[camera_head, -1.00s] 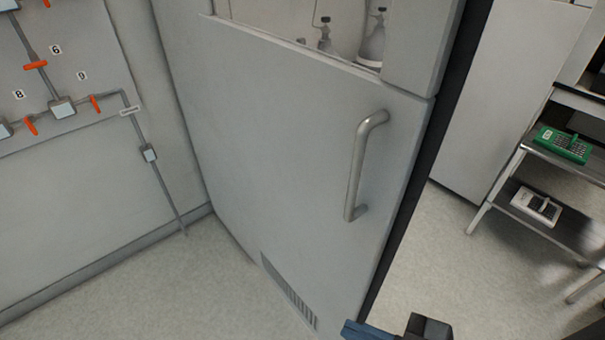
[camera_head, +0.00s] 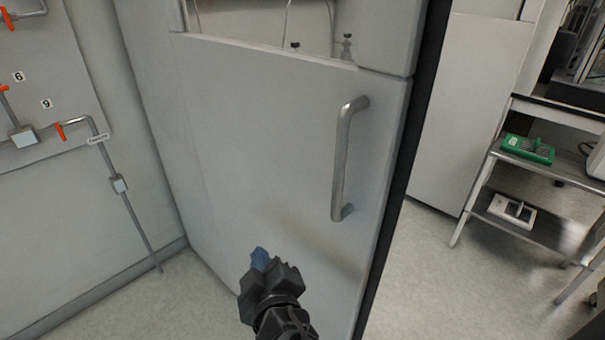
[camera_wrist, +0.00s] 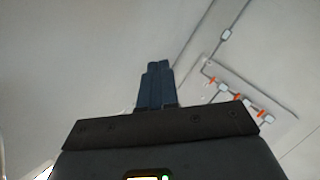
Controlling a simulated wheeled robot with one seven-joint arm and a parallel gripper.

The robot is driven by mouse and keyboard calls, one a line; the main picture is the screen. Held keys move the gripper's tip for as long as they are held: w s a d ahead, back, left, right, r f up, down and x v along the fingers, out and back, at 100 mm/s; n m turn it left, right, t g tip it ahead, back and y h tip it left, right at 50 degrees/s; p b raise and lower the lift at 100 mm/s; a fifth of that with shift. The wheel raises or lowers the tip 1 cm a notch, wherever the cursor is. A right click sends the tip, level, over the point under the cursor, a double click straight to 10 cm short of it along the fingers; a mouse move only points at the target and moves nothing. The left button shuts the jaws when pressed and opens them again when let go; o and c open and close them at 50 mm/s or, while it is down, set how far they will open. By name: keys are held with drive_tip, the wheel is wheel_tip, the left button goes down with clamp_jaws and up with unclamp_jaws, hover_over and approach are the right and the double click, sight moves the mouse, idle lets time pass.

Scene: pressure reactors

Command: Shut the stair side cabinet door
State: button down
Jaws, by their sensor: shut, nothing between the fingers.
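The cabinet door (camera_head: 260,140) is a large pale grey panel with a window at its top and a vertical metal handle (camera_head: 342,160) near its right edge. It stands at an angle to the wall, with a dark edge strip (camera_head: 410,140) on its right. My gripper (camera_head: 259,257) is in front of the lower part of the door, below and left of the handle. Its blue fingers are closed together and empty, and they also show in the wrist view (camera_wrist: 155,85). I cannot tell whether the fingertips touch the door.
A wall panel with pipes and orange valves (camera_head: 60,131) is at the left, and it also shows in the wrist view (camera_wrist: 237,97). A metal shelf rack (camera_head: 530,225) with a green device (camera_head: 528,149) stands at the right. Floor (camera_head: 430,280) is clear between door and rack.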

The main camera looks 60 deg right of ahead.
sight(317, 152)
drive_tip(key=w+d+r+m+g+h+b, duration=0.1)
drive_tip(key=w+r+m+g+h+b, duration=0.25)
drive_tip(key=r+m+g+h, duration=0.45)
drive_tip(key=s+a+r+m+g+y+b, duration=0.1)
drive_tip(key=s+a+r+m+g+b, duration=0.3)
drive_tip(key=r+m+g, duration=0.7)
drive_tip(key=s+d+t+p, duration=0.1)
drive_tip(key=d, duration=0.3)
drive_tip(key=d+f+m+t+p, duration=0.1)
drive_tip(key=d, duration=0.3)
drive_tip(key=s+d+f+t+p, duration=0.1)
drive_tip(key=d+p, duration=0.1)
drive_tip(key=d, duration=0.1)
drive_tip(key=shift+s+d+m, duration=0.35)
drive_tip(key=shift+d+m, duration=0.05)
drive_tip(key=shift+d, duration=0.3)
drive_tip(key=shift+s+f, duration=0.1)
